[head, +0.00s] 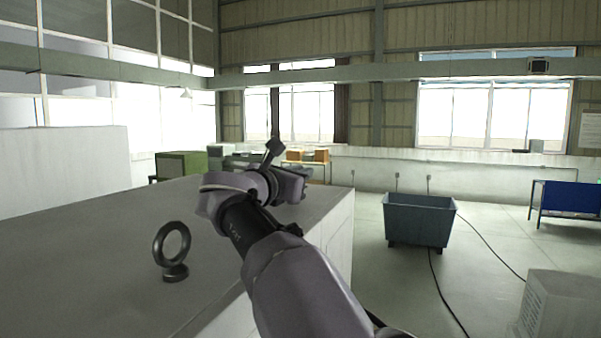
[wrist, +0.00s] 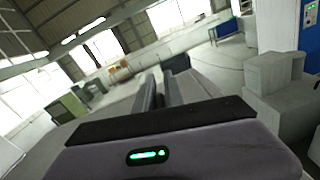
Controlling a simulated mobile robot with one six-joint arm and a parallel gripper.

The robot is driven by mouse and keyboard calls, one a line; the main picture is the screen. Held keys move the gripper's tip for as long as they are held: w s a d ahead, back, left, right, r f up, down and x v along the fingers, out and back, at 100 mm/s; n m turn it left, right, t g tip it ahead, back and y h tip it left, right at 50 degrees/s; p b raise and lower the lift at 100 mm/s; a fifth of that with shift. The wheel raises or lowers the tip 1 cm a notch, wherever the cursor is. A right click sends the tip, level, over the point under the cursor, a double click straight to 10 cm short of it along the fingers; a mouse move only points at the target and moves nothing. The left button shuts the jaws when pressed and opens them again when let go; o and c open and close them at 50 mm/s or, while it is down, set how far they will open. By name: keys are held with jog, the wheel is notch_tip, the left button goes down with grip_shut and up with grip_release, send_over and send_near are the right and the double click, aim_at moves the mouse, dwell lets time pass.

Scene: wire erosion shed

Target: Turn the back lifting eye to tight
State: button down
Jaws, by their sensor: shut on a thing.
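One dark metal lifting eye (head: 171,250), an upright ring on a round collar, stands on the grey machine top (head: 90,240) at the near left of the head view. It is apart from my gripper. My gripper (head: 300,180) is farther back, near the right edge of the same top, partly behind my own arm. In the wrist view the two dark fingers (wrist: 163,85) point forward, a narrow gap showing between them. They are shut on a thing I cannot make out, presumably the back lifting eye. Its ring and collar are hidden, so its seating cannot be seen.
A blue-grey bin (head: 418,218) stands on the open floor to the right, with cables near it. A pale cabinet (head: 560,305) is at the lower right and a blue bench (head: 566,197) behind. A green box (head: 181,166) and shelving stand beyond the machine top.

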jog(key=shift+f, duration=0.1)
jog(key=c, duration=1.6)
grip_release()
jog(key=shift+c, duration=0.2)
jog(key=shift+o, duration=0.7)
jog(key=shift+w+a, duration=0.1)
jog(key=shift+w, duration=0.1)
jog(key=shift+s+r, duration=0.1)
jog(key=shift+r, duration=0.35)
jog(key=r, duration=0.2)
jog(key=shift+s+r, duration=0.35)
jog(key=shift+s+d+f+b, duration=0.2)
jog(key=shift+s+b, duration=0.3)
jog(key=shift+s, duration=0.05)
jog(key=shift+s+d+f+b, duration=0.15)
jog(key=shift+s+f+b, duration=0.05)
jog(key=shift+s+b, duration=0.35)
jog(key=s+d+r+b, duration=0.2)
jog(key=s+d+b, duration=0.1)
jog(key=s, duration=0.9)
jog(key=shift+s+d+b, duration=0.2)
jog(key=shift+s+b, duration=0.1)
jog(key=shift+b, duration=0.2)
